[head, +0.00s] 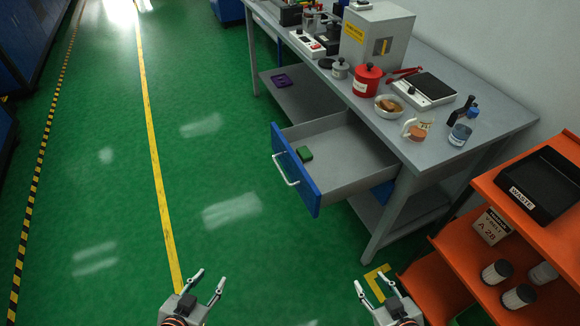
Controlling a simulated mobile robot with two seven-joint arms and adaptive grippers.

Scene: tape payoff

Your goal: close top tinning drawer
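The open drawer (341,148) has a blue front (297,177) with a pale bar handle (285,171) and a grey tray. It is pulled well out from under the grey workbench top. My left gripper (205,280) is open and empty over the green floor, below and left of the drawer. My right gripper (374,284) is open and empty, below and right of the drawer. Both are apart from the handle.
The workbench (473,122) carries a red pot (367,82), a grey box (375,38), a white scale-like device (431,90) and jars. An orange shelf rack (490,244) with a black waste bin (541,187) stands at right. The floor (235,255) left of the drawer is clear.

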